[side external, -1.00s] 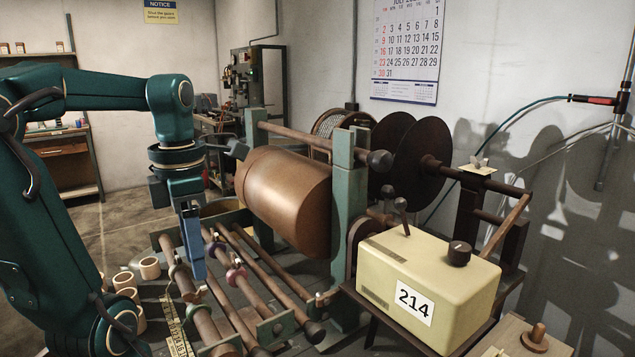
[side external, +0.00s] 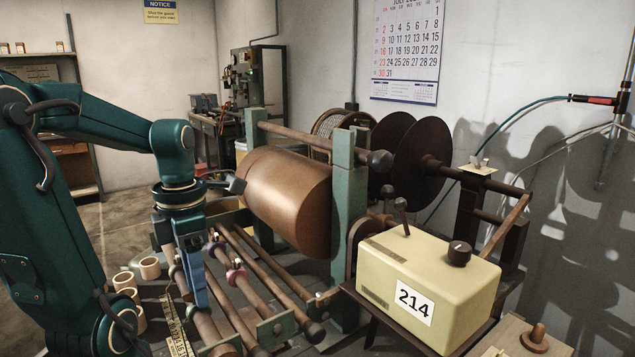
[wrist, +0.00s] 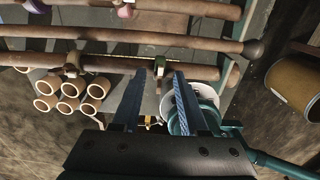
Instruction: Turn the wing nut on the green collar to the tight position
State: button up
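The green collar (wrist: 157,64) sits around the nearest rod in the wrist view, with a small pale wing nut on it, whose angle is too small to tell. My gripper (wrist: 169,72) has its two blue fingers apart with a gap between them.
The cream box marked 214 (side external: 428,283) stands at the right.

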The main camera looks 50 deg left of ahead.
grip_shut()
jog(key=shift+m, duration=0.5)
jog(key=m, duration=0.3)
jog(key=shift+d+m, duration=0.1)
jog(key=shift+m, duration=0.3)
jog(key=m, duration=0.4)
jog(key=shift+s+m, duration=0.1)
jog(key=shift+m, duration=0.2)
jog(key=m, duration=0.4)
jog(key=shift+s+d, duration=0.1)
jog(key=shift+m, duration=2.2)
